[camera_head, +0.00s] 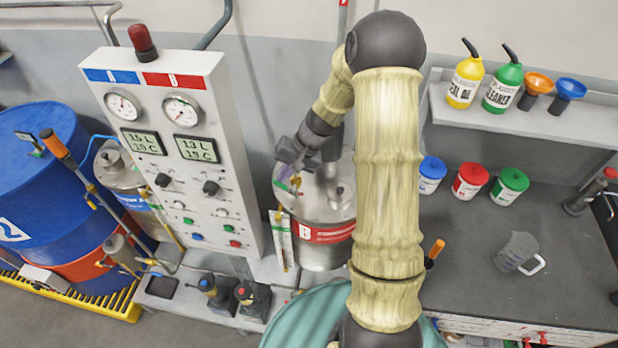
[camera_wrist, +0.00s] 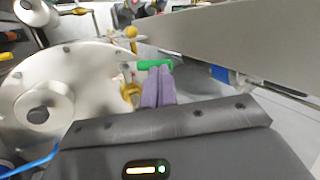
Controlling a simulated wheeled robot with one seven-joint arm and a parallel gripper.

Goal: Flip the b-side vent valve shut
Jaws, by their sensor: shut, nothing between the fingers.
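A small valve with a green lever (camera_wrist: 155,64) and a yellow fitting (camera_wrist: 130,95) sits by the lid's edge in the wrist view. The lever lies roughly crosswise in that picture. My gripper (camera_head: 283,172) is over the tank's left rim. Its purple fingers (camera_wrist: 158,78) are together and empty, with their tips right at the green lever. I cannot tell whether they touch it.
The gauge panel (camera_head: 190,65) stands close to the left of my gripper. A sight gauge (camera_head: 283,240) hangs on the tank's left side. A similar steel tank (camera_head: 115,168) stands behind the panel's left side. A dark workbench (camera_head: 480,240) with colored tubs is at right.

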